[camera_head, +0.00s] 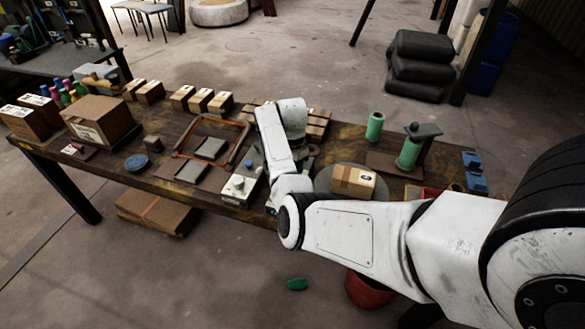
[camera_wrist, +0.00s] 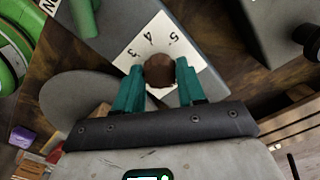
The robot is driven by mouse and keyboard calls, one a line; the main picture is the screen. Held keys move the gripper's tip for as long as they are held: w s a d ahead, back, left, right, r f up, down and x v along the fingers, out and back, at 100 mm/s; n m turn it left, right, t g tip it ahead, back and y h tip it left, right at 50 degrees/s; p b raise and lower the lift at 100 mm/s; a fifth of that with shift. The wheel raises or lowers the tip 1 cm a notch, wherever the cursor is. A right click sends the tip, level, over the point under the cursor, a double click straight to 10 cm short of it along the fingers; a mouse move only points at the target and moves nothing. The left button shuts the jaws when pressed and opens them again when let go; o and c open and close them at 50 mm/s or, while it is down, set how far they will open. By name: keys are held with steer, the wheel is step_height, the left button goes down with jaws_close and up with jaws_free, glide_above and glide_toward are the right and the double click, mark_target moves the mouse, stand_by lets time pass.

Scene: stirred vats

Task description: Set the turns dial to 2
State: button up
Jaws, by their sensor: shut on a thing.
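The turns dial is a round brown knob (camera_wrist: 159,72) on a white number plate (camera_wrist: 146,42) in the wrist view. The digits 3, 4 and 5 show on the plate; the rest of the scale is hidden behind my gripper and the knob. No pointer mark can be made out, so the setting is unclear. My gripper (camera_wrist: 158,78) has its teal fingers on either side of the knob, shut on it. In the head view my white arm reaches over the workbench (camera_head: 160,185) and hides the dial and the fingers.
A pale box with controls (camera_head: 238,188) stands just left of my arm. A cardboard box (camera_head: 353,182) sits on a round grey plate to the right. Green cylinders (camera_head: 375,126) stand farther back. A red bucket (camera_head: 370,291) is on the floor below the bench.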

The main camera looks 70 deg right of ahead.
steer(key=o, duration=1.1)
steer(key=shift+c, duration=0.2)
step_height(320, 180, up, 11)
steer(key=shift+f, duration=0.15)
steer(key=a+f+n+t+h, duration=0.1)
steer(key=a+f+n, duration=0.2)
steer(key=a+n, duration=0.4)
steer(key=a+f+n+t+h, duration=0.1)
steer(key=a+f+n+h, duration=0.15)
steer(key=a+n, duration=0.45)
steer(key=s+a+n+t+y, duration=0.2)
steer(key=s+a+n, duration=0.25)
steer(key=a, duration=0.65)
steer(key=s+a+n+t+y, duration=0.1)
steer(key=s+a+n+y, duration=0.3)
steer(key=a, duration=0.8)
steer(key=s+d+f+g+h, duration=0.2)
steer(key=s+f+g, duration=0.2)
steer(key=s+f, duration=0.2)
steer(key=s, duration=0.2)
steer(key=shift+s+f+n+h, duration=0.2)
steer(key=shift+s+n+h, duration=0.15)
